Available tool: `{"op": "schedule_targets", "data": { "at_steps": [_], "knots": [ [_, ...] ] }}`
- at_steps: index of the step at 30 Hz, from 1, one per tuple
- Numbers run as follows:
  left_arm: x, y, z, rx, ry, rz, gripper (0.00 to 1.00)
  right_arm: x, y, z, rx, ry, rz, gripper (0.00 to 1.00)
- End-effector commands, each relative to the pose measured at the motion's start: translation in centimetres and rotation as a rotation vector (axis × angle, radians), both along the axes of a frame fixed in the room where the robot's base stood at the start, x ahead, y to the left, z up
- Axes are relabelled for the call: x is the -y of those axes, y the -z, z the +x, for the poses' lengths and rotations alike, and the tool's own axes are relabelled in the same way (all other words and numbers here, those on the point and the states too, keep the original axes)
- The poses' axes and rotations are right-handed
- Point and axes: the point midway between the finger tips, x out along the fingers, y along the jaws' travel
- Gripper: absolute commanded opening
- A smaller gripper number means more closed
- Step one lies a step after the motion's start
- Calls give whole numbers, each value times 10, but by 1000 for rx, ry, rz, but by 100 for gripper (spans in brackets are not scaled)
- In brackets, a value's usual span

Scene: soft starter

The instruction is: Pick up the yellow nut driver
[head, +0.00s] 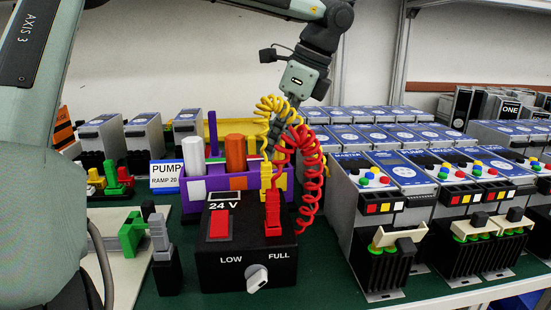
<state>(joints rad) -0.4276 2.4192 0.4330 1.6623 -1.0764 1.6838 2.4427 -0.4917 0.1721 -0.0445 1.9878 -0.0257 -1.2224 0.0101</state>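A purple holder (236,183) stands behind the black 24 V box, with white, orange and purple upright handles in it. Yellow parts show at the holder, but I cannot make out which is the yellow nut driver; the coiled leads cover the holder's right end. My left gripper (272,148) reaches down from above to that right end, behind the yellow and red coils. Its fingertips are mostly hidden, so I cannot tell whether it is open or holds anything. My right gripper is not in view.
The black 24 V box (247,262) stands in front, with yellow (266,176) and red (272,215) plugs and coiled leads rising from it. Rows of soft starters (378,215) fill the right side. A green clamp (131,233) is at left. Some green mat is clear in front.

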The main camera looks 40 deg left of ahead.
Motion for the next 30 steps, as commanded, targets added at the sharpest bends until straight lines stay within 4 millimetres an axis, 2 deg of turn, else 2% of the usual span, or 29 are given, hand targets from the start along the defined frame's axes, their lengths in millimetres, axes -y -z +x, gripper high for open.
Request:
{"op": "schedule_targets", "data": {
  "at_steps": [1,6,8,17,30],
  "knots": [
    [0,0,0,0,0,0,26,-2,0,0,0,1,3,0],
    [0,0,0,0,0,0,5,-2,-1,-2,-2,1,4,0],
    [0,0,0,0,0,0,0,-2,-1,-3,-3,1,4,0],
    [0,-7,1,3,-1,2,0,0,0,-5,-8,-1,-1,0],
    [0,-86,1,2,-1,1,0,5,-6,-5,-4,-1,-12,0]
  ]
}}
